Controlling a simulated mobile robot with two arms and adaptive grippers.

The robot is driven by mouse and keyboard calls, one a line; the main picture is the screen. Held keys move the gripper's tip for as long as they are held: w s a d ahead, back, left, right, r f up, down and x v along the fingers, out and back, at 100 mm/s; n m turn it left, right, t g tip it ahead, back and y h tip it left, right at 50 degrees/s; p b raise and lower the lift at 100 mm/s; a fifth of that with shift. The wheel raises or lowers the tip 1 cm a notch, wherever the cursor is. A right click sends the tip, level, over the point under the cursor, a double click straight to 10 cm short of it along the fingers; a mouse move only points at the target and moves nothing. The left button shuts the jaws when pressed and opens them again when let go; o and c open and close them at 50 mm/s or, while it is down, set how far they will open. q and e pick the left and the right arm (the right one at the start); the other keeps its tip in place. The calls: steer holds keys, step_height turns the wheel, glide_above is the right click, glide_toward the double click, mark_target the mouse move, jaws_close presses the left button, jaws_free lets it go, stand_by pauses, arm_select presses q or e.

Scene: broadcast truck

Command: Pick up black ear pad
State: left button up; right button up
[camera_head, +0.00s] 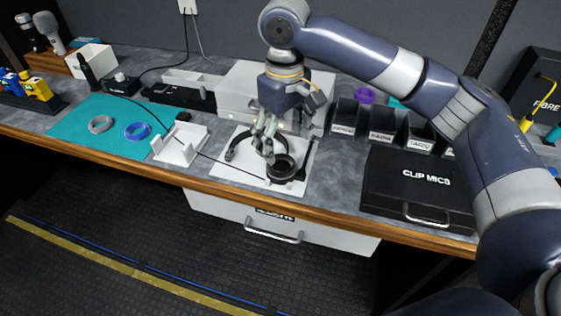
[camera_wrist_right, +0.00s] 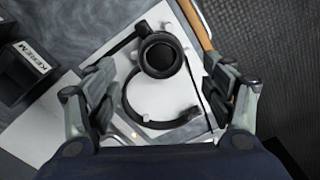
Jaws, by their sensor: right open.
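A black headset lies on a white board (camera_head: 243,172) on the bench, with its headband (camera_wrist_right: 131,106) curving around. The black ear pad (camera_head: 281,168) is the round padded ring on the headset's ear cup, and it faces up. In the right wrist view the ear pad (camera_wrist_right: 160,56) sits beyond the fingers, near the top middle. My right gripper (camera_head: 265,146) points down just above the headset, slightly left of the ear pad. Its fingers (camera_wrist_right: 168,85) are spread and empty. My left gripper is not in view.
A black CLIP MICS case (camera_head: 420,183) and labelled bins (camera_head: 383,127) stand to the right. A white stand (camera_head: 181,145) and a teal mat (camera_head: 77,132) with cable coils lie left. A white box (camera_head: 238,88) is behind. A thin cable crosses the bench.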

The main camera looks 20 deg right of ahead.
mark_target(282, 167)
steer(key=shift+f, duration=0.75)
step_height(282, 167, down, 5)
steer(key=shift+w+a+f, duration=0.1)
steer(key=shift+w, duration=0.05)
steer(key=shift+c, duration=0.7)
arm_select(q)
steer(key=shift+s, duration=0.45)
arm_select(e)
steer(key=c, duration=0.7)
